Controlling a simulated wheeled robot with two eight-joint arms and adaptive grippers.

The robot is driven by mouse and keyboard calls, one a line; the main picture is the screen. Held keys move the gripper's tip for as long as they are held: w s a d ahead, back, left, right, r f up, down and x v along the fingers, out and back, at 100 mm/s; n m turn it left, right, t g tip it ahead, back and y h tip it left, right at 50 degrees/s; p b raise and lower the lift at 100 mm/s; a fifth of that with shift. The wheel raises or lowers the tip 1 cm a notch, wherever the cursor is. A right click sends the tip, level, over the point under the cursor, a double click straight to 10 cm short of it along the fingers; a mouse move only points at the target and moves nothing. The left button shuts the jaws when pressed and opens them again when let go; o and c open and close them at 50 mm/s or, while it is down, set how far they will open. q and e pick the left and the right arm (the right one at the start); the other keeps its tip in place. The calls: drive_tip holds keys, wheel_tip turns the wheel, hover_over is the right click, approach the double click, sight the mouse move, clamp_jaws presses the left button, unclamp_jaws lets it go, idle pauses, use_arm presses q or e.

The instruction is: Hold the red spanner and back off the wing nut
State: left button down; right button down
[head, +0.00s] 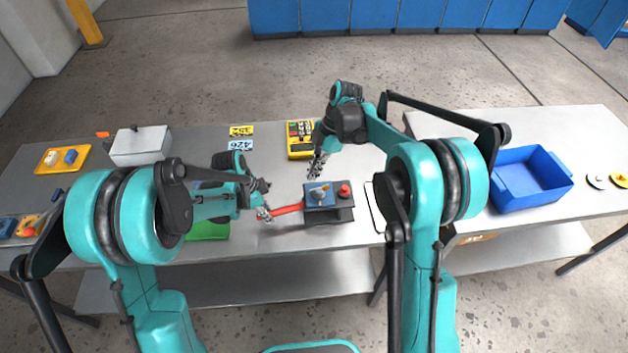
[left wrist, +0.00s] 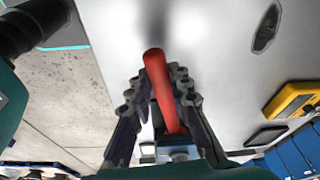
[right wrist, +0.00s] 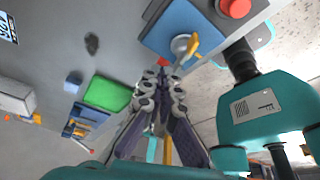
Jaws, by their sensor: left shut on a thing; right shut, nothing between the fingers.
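The red spanner (head: 287,209) lies level, running from my left gripper (head: 263,213) to the blue-topped fixture (head: 325,205). My left gripper is shut around its handle (left wrist: 157,72). The wing nut (head: 319,192), grey with a yellow part, stands on the fixture's blue plate (right wrist: 170,38); it also shows in the right wrist view (right wrist: 184,46). My right gripper (head: 316,172) is shut and empty, above and just behind the fixture, apart from the nut. Its closed fingers (right wrist: 160,88) show in the right wrist view. The spanner's far end is hidden at the fixture.
A red button (head: 344,189) sits on the fixture's right part. A yellow device (head: 301,139) stands behind. A green mat (head: 208,230) lies left, partly behind my left arm. A white box (head: 140,146) is further left; a blue bin (head: 530,181) is at right.

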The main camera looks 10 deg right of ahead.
drive_tip(key=c, duration=2.1)
unclamp_jaws()
drive_tip(key=r, duration=0.1)
drive_tip(key=w+r, duration=0.1)
drive_tip(key=r, duration=0.1)
drive_tip(key=w+r, duration=0.1)
drive_tip(key=r, duration=0.1)
drive_tip(key=shift+w+a+r, duration=0.2)
drive_tip(key=shift+a, duration=0.15)
drive_tip(key=shift+c, duration=0.2)
drive_tip(key=o, duration=0.5)
drive_tip(key=shift+w+r, duration=0.1)
drive_tip(key=shift+r, duration=0.1)
drive_tip(key=o, duration=0.3)
drive_tip(key=shift+r+m, duration=0.1)
drive_tip(key=shift+m, duration=0.3)
wheel_tip(320, 180, up, 2)
drive_tip(key=n+t+h, duration=0.2)
drive_tip(key=n+h, duration=0.2)
drive_tip(key=n, duration=3.1)
hover_over(319, 191)
drive_tip(key=f, duration=1.1)
drive_tip(key=shift+w+d+f, duration=0.2)
drive_tip(key=shift+w+f, duration=0.05)
drive_tip(key=shift+f, duration=0.05)
